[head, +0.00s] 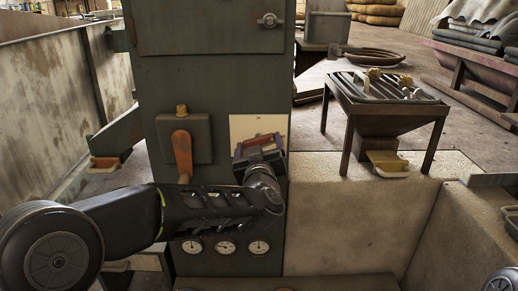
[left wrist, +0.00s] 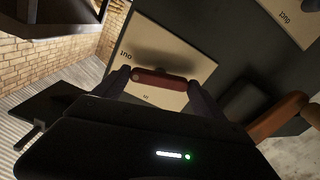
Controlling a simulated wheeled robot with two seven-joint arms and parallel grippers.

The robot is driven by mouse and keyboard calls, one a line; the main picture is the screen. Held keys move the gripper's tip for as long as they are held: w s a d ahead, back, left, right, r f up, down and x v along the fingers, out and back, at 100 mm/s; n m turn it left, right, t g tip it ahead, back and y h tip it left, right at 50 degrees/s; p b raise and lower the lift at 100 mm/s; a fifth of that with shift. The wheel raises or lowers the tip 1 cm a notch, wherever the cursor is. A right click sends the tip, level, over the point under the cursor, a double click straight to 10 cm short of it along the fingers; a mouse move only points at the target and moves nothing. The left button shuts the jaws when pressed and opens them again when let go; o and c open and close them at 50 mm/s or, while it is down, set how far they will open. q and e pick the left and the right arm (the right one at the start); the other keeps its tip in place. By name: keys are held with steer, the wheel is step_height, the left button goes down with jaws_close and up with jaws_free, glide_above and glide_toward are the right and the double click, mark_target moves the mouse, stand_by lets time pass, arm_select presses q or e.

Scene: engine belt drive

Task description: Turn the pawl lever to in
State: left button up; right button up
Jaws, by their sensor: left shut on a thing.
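The pawl lever (left wrist: 158,80) is a short dark red bar in front of a pale label plate (left wrist: 165,45) in the left wrist view. The plate reads "out" near the lever's left end and a small word, apparently "in", below it. My left gripper (head: 257,147) is at this plate on the dark green cabinet, and its fingers (left wrist: 158,85) are shut on the lever, one at each end. In the head view the gripper mostly hides the lever, and the plate (head: 246,123) shows behind it. My right gripper is out of view.
An orange lever (head: 183,153) on a dark box stands left of the plate, close to my left forearm. Several round gauges (head: 224,246) lie below the arm. A slatted metal stand (head: 384,99) and a pale stone block (head: 350,210) are to the right.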

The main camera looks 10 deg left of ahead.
arm_select(q)
steer(key=shift+n+b, duration=4.15)
steer(key=shift+n, duration=3.25)
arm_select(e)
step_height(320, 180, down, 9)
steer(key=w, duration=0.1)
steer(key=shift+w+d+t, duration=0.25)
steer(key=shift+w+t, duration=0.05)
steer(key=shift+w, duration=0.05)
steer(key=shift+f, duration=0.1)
arm_select(q)
steer(key=o, duration=1.3)
